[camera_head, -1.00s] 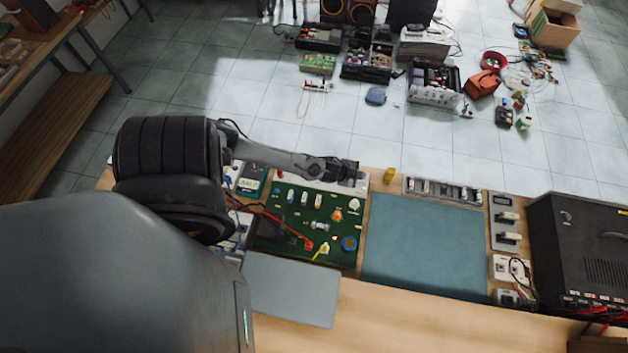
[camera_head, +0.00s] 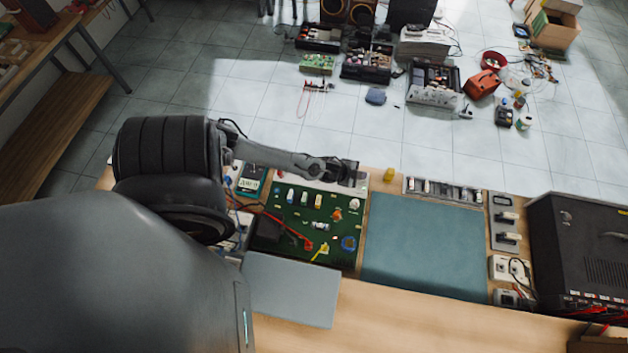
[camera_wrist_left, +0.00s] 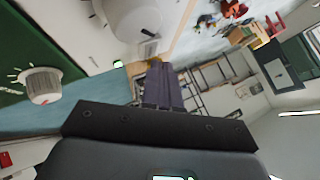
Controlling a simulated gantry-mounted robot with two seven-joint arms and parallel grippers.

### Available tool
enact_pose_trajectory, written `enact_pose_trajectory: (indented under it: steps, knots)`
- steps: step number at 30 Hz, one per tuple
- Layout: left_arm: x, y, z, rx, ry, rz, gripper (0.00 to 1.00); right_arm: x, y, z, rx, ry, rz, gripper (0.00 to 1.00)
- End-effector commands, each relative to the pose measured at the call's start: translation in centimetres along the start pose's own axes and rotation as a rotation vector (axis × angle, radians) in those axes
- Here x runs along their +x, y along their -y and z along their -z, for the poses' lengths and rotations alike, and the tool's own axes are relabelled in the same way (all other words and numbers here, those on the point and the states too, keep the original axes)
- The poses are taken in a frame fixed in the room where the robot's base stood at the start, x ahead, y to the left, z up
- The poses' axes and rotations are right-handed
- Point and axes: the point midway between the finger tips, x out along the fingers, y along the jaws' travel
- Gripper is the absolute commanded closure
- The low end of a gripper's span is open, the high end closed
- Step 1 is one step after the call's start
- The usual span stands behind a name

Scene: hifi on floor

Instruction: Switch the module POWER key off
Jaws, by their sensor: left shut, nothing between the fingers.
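The module is a green board (camera_head: 320,226) with several knobs and plugs, with a white strip (camera_head: 286,176) along its far edge. My left gripper (camera_head: 350,174) is shut and empty, at the right end of that strip near the board's far right corner. I cannot make out the POWER key in the head view; the gripper may cover it. In the left wrist view, the green board shows at the left with a white ribbed knob (camera_wrist_left: 42,85). A pale surface lies beside the board. I cannot tell whether the gripper touches anything. My right gripper is out of view.
A blue-green mat (camera_head: 424,246) lies right of the board, with a row of sockets (camera_head: 442,190) behind it. A small yellow object (camera_head: 389,174) stands near the gripper. A grey plate (camera_head: 292,289) lies in front. A black case (camera_head: 580,245) stands at the right.

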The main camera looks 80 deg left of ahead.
Motion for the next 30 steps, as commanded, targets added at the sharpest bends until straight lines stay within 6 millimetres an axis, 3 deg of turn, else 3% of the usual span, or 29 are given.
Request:
enact_pose_trajectory:
  steps: [30]
  knots:
    - [0.63,-0.46,-0.46,0.000,0.000,0.000,1.00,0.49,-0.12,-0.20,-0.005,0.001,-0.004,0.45]
